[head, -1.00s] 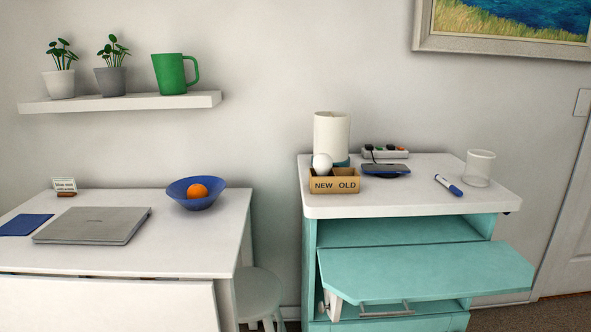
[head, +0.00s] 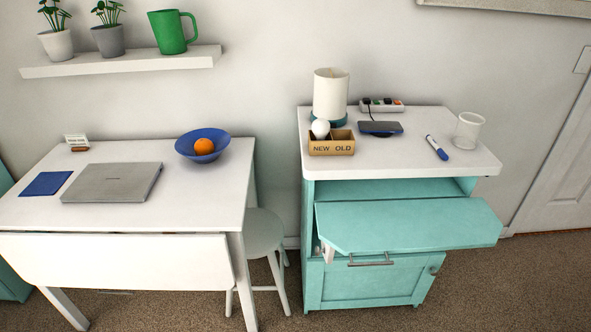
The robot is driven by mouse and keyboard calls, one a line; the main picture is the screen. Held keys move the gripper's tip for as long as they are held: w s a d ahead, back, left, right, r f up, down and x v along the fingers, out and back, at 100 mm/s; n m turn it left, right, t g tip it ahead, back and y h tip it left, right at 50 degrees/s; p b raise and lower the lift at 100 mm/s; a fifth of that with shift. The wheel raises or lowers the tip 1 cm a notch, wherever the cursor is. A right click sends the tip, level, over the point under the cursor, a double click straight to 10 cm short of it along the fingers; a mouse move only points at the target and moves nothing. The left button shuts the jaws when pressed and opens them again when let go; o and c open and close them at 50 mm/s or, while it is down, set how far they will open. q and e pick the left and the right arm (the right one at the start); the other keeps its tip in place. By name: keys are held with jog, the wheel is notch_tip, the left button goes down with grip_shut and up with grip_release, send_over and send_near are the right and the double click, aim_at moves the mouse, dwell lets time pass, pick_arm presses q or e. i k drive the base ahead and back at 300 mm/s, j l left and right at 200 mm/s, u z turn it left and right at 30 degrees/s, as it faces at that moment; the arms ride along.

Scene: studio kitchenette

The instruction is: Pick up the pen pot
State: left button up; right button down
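The pen pot (head: 468,130) looks like a clear, whitish cylindrical cup. It stands upright near the right end of the white top of the teal cabinet, and I see nothing inside it. A blue and white marker pen (head: 437,148) lies on the top just left of the pot, apart from it. Neither of my grippers shows in the head view.
The cabinet top (head: 400,160) also holds a NEW/OLD box (head: 331,147), a lamp (head: 330,95), a phone on a pad (head: 380,128) and a power strip (head: 382,105). A teal leaf (head: 410,225) juts out below it. A table (head: 200,210) and stool (head: 262,232) stand left.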

aim_at(469, 127)
jog(key=i+j+z, duration=0.1)
jog(key=j+z, duration=0.35)
jog(key=i+l, duration=0.2)
jog(key=l, duration=0.3)
jog(key=i+l+u, duration=0.15)
jog(key=l, duration=0.3)
jog(key=i+l, duration=0.2)
jog(key=l, duration=0.3)
jog(key=i+l+u, duration=0.15)
jog(key=l, duration=0.35)
jog(key=i+l, duration=0.15)
jog(key=l, duration=0.35)
jog(key=i+l+u, duration=0.15)
jog(key=l, duration=0.35)
jog(key=i+l, duration=0.1)
jog(key=l, duration=0.45)
jog(key=i+l+u, duration=0.15)
jog(key=l, duration=0.35)
